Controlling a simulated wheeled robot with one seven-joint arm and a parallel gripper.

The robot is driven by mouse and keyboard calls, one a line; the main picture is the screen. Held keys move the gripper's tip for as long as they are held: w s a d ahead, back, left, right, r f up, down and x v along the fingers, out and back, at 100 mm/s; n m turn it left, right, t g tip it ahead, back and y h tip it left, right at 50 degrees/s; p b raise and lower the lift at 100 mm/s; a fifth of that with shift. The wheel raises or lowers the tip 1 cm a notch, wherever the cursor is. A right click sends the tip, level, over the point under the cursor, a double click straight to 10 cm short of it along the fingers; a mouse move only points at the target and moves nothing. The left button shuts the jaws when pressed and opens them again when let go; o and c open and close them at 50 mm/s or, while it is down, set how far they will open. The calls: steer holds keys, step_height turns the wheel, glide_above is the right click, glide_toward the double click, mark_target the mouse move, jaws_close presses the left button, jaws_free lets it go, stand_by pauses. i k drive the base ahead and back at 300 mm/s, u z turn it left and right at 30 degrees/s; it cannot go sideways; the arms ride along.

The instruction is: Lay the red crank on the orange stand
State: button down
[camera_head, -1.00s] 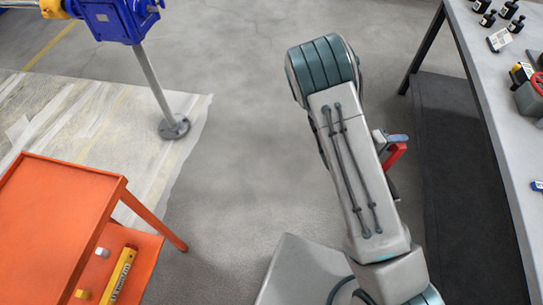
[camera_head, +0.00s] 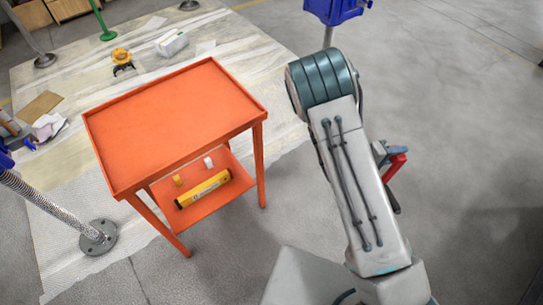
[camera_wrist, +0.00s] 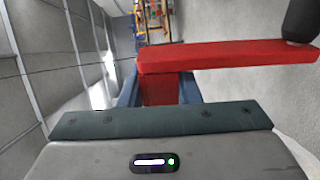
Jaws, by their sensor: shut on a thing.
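The orange stand (camera_head: 172,118) is left of centre in the head view, with an empty, rimmed top and a lower shelf. The red crank (camera_wrist: 225,56) is held in my gripper (camera_wrist: 160,92) and fills the upper right of the wrist view, with a dark handle (camera_wrist: 302,18) at its right end. In the head view, only a short red piece of the crank (camera_head: 396,165) shows beside my arm. My gripper is shut on the crank, to the right of the stand and apart from it. Most of the gripper is hidden behind my arm in the head view.
Blue screw jacks stand nearby, one with a round foot (camera_head: 97,237) at lower left. A sheet (camera_head: 60,90) with scattered items covers the floor behind. Bare floor lies between my arm and the stand.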

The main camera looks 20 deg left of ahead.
mark_target(150, 124)
steer(key=u, duration=1.35)
